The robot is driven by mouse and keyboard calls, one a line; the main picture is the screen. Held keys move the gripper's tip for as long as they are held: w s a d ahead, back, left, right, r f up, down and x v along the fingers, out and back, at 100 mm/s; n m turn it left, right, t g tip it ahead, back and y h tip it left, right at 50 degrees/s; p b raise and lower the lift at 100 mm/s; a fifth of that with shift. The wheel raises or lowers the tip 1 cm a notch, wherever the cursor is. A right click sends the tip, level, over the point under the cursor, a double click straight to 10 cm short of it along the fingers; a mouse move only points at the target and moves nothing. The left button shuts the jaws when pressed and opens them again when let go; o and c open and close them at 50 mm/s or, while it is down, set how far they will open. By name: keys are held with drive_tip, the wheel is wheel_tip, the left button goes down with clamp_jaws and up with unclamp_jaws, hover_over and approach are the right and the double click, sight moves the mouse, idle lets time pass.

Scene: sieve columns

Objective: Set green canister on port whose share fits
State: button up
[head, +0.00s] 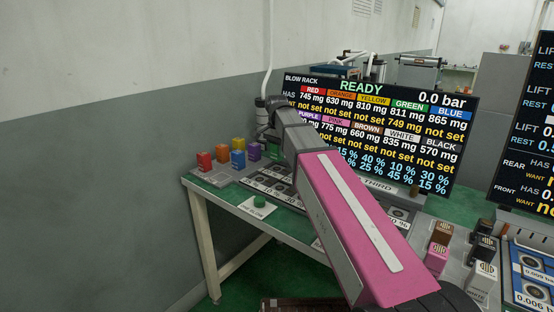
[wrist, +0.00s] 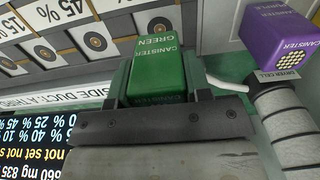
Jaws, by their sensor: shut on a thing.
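The green canister (wrist: 158,72) is held in my gripper (wrist: 157,88), with a dark finger on each side of it in the wrist view. Port plates with dark round centres, one marked 45 % (wrist: 95,40), lie in a row at the wrist view's upper left, apart from the canister. The display (head: 375,125) reads READY and 0.0 bar; green has 811 mg and want 749 mg. Want reads not set for the other legible colours. My arm hides part of the display and ports in the head view.
The purple one (wrist: 283,42) also shows in the wrist view. Brown (head: 442,232), pink (head: 437,258) and white (head: 482,280) canisters stand at right. A green button (head: 259,201) sits in front.

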sight(277, 158)
drive_tip(key=shift+f, duration=2)
drive_tip(key=shift+f, duration=0.15)
drive_tip(key=o, duration=1)
wheel_tip(277, 158, up, 12)
drive_tip(key=shift+r, duration=0.2)
